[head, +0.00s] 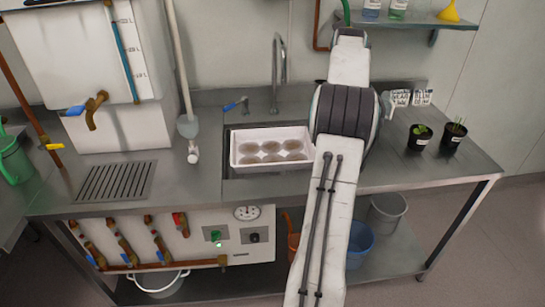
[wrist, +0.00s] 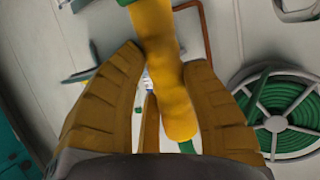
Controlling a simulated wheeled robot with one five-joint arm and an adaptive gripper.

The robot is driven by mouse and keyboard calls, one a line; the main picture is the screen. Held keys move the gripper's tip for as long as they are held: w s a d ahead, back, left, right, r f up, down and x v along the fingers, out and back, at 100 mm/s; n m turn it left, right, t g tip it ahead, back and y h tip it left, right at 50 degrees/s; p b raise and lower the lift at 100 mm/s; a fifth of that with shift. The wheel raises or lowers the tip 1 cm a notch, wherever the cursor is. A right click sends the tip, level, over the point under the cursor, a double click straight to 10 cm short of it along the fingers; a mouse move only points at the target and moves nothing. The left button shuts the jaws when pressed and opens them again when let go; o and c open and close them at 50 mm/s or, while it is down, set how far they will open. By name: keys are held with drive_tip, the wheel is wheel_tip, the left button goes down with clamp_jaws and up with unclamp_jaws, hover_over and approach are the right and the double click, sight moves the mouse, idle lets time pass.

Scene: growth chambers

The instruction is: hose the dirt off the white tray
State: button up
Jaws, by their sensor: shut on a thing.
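The white tray (head: 272,166) sits in the sink at the middle of the bench in the head view. Several of its cells hold brown dirt. In the wrist view my gripper (wrist: 164,57) has its ribbed, ochre fingers shut around a yellow hose handle (wrist: 158,40) with green at its top end. In the head view my arm reaches up past the sink's right side towards the wall, and my gripper is not clearly visible there. A bit of green hose (head: 346,12) shows above the arm's end. The handle's outlet cannot be made out.
A tall tap (head: 279,60) stands behind the sink. Potted seedlings (head: 420,137) stand on the right of the bench; a shelf (head: 400,19) with bottles is above. A tank with a brass tap (head: 96,108) is at left. A green hose reel (wrist: 278,115) shows in the wrist view.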

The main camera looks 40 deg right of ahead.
wheel_tip(320, 180, down, 7)
drive_tip(key=b, duration=0.6)
drive_tip(key=shift+a, duration=0.2)
idle(0.7)
